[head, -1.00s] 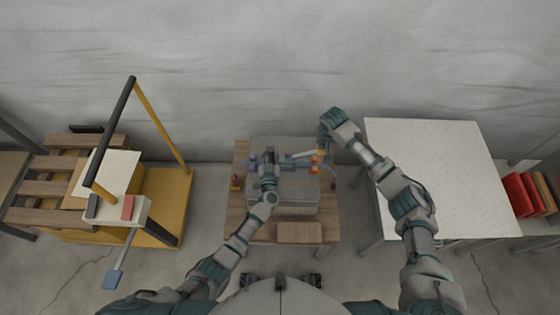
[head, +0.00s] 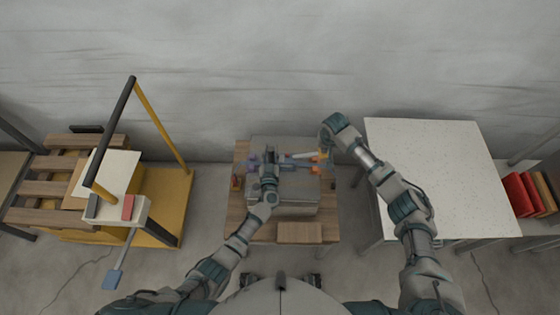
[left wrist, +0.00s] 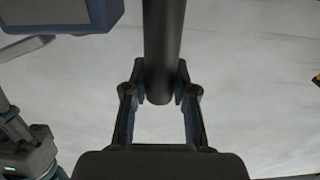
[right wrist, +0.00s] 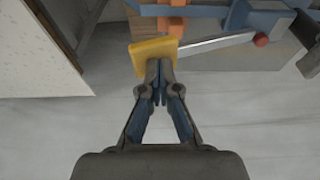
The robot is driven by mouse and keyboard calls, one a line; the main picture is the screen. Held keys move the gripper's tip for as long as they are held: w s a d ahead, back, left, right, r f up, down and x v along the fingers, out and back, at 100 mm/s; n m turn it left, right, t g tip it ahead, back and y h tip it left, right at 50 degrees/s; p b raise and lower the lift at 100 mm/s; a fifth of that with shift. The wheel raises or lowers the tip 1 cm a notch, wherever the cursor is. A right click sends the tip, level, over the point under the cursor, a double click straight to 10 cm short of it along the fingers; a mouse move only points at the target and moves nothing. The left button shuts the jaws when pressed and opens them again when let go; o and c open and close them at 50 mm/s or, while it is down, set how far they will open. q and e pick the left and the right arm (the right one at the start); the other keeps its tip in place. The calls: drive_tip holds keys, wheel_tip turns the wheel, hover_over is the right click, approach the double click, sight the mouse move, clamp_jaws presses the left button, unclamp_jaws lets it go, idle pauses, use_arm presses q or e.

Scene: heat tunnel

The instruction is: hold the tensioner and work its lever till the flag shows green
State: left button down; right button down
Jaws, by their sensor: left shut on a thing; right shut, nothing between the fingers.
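The tensioner is a blue device (right wrist: 265,18) with a silver lever (right wrist: 215,42). The lever has a yellow end piece (right wrist: 153,55) and a red knob (right wrist: 261,40) at its other end. In the head view the silver lever (head: 303,156) lies on the right side of the device. My left gripper (left wrist: 161,92) is shut around a dark round bar (left wrist: 163,40). My right gripper (right wrist: 158,82) is shut and empty, its tips at the yellow piece's near edge; I cannot tell whether they touch. I cannot make out a green flag.
The device sits on a grey block (head: 296,208) on a small wooden table (head: 237,222). A speckled white table (head: 440,170) stands to the right, with red binders (head: 520,194) beyond. A yellow cart (head: 172,205) stands to the left. The grey wall is close behind.

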sight(325, 154)
drive_tip(key=shift+d+f, duration=0.15)
drive_tip(key=shift+f, duration=0.55)
drive_tip(key=shift+d+f, duration=0.15)
drive_tip(key=shift+f, duration=0.5)
drive_tip(key=shift+s, duration=0.1)
drive_tip(key=shift+d+f, duration=0.1)
drive_tip(key=shift+f, duration=0.85)
drive_tip(key=shift+a+r, duration=0.3)
drive_tip(key=shift+r, duration=1.45)
drive_tip(key=shift+a+r, duration=0.35)
drive_tip(key=shift+r, duration=1.45)
drive_tip(key=shift+a+r, duration=0.3)
drive_tip(key=shift+r, duration=1.45)
drive_tip(key=shift+f, duration=0.15)
drive_tip(key=shift+s+x, duration=0.2)
drive_tip(key=shift+x, duration=0.55)
drive_tip(key=shift+s+x, duration=0.15)
drive_tip(key=shift+x, duration=0.6)
drive_tip(key=shift+w+f, duration=0.1)
drive_tip(key=shift+f, duration=0.1)
